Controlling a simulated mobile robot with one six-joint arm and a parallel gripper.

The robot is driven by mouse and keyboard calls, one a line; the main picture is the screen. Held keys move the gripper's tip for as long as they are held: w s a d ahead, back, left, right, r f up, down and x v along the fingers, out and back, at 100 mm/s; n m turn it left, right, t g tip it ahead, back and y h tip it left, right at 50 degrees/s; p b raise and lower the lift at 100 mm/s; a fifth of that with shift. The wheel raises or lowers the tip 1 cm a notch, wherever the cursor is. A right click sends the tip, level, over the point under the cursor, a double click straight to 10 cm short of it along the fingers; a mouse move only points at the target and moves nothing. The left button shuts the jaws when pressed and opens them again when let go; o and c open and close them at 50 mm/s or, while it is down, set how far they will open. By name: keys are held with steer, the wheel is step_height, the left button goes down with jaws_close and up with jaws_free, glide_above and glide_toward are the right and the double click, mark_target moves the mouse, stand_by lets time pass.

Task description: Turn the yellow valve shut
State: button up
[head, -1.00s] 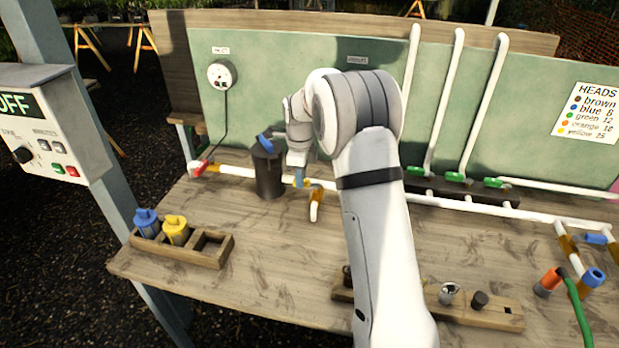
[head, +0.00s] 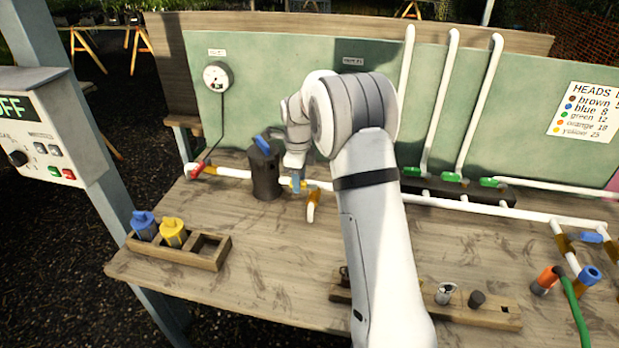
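My gripper (head: 297,186) points down at the white pipe, just right of the black canister (head: 266,175). Its fingers are small and partly hidden, so I cannot tell whether they are open or shut. A small yellow piece (head: 304,183), possibly the yellow valve's handle, shows at the fingers against the pipe. I cannot make out which way it is turned or whether the fingers touch it. Just right, a short pipe stub (head: 311,213) with an ochre collar comes toward me.
Green-handled valves (head: 451,177) stand at the back right. A wooden holder (head: 180,252) with blue and yellow heads is at front left.

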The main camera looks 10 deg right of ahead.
steer(key=shift+r, duration=0.1)
steer(key=shift+r+b, duration=0.35)
steer(key=shift+r, duration=3.5)
steer(key=shift+c, duration=0.2)
